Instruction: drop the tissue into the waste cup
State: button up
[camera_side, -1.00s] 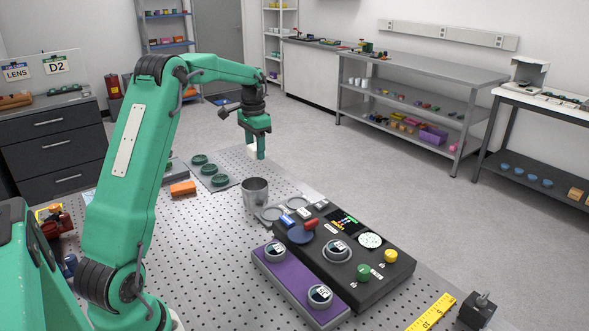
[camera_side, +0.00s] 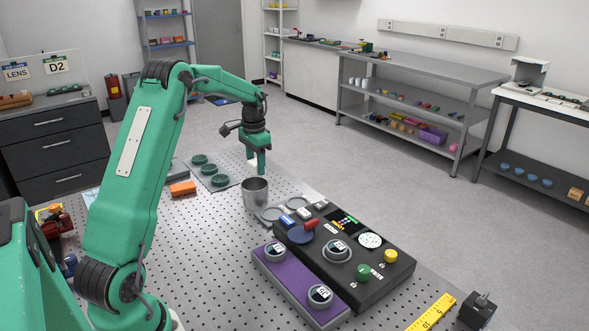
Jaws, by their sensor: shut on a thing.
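My gripper (camera_side: 257,168) points down just above the far rim of the metal waste cup (camera_side: 255,196), as seen in the side view. It is shut on the tissue (camera_side: 252,163), of which only a small white bit shows beside the fingers. The cup stands upright on the perforated table, and its inside is mostly hidden. I cannot tell whether the fingertips are directly over the opening or behind it.
A black instrument box (camera_side: 375,268) with knobs and a purple-topped block (camera_side: 290,283) stand right of the cup. A grey tray with green round parts (camera_side: 214,170) and an orange block (camera_side: 183,188) lie to the left.

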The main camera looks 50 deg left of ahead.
jog(key=shift+f, duration=0.45)
jog(key=o, duration=1)
jog(key=shift+o, duration=0.2)
jog(key=shift+r, duration=0.15)
jog(key=shift+r, duration=3.75)
jog(key=shift+d+r, duration=0.1)
